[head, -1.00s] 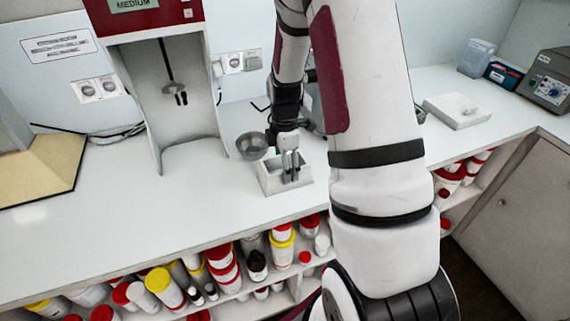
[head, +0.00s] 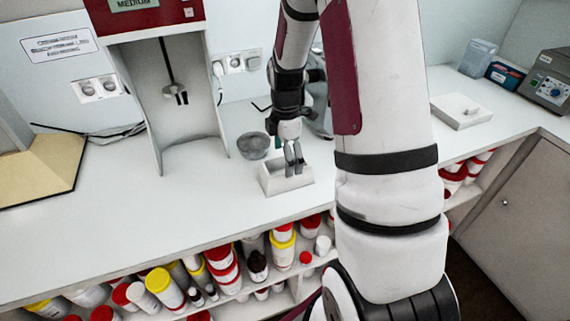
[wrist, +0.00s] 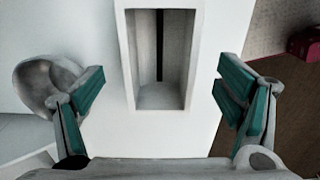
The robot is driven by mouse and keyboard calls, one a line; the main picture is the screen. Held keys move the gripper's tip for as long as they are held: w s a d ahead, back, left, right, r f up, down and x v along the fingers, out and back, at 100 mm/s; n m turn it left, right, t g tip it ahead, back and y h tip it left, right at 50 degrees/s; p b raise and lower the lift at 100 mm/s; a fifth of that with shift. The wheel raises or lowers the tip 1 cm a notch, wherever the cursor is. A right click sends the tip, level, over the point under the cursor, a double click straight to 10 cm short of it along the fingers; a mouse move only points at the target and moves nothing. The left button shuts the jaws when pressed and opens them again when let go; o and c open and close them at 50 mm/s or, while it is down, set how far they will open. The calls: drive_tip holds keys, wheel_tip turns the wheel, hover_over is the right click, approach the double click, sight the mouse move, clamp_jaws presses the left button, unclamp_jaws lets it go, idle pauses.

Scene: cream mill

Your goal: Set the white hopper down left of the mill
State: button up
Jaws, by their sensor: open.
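The white hopper (head: 271,184), an open-topped rectangular box, stands on the white worktop right of the red-topped machine. In the wrist view the hopper (wrist: 132,60) appears between my open fingers, with gaps on both sides and a dark strip inside. My gripper (head: 293,160) is over the hopper in the head view, and its teal-padded fingers show empty in the wrist view (wrist: 160,98). I cannot tell the exact height of the fingertips over the hopper. A grey device (head: 322,122), possibly the mill, is mostly hidden behind my arm.
A grey bowl (head: 253,146) stands just left of the hopper. The red-topped machine (head: 145,18) reading MEDIUM is farther left, with clear worktop in front of it. A flat white block (head: 462,112) lies at right. Several jars fill the shelf below the front edge.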

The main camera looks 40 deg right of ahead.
drive_tip(key=s+a+r+m+t, duration=0.1)
drive_tip(key=a+r, duration=0.1)
drive_tip(key=r, duration=0.6)
drive_tip(key=s+a+r+m, duration=0.1)
drive_tip(key=a+r+m, duration=0.15)
drive_tip(key=r, duration=0.45)
drive_tip(key=s+a+r+m+t, duration=0.2)
drive_tip(key=s+a+r+m, duration=0.3)
drive_tip(key=s, duration=0.3)
drive_tip(key=s+a+r+m+t, duration=0.2)
drive_tip(key=s+a+r+m, duration=0.2)
drive_tip(key=s+a+m, duration=0.2)
drive_tip(key=shift+s+a+r, duration=0.4)
drive_tip(key=shift+s+a, duration=0.8)
drive_tip(key=shift+s, duration=0.05)
drive_tip(key=shift+c, duration=0.2)
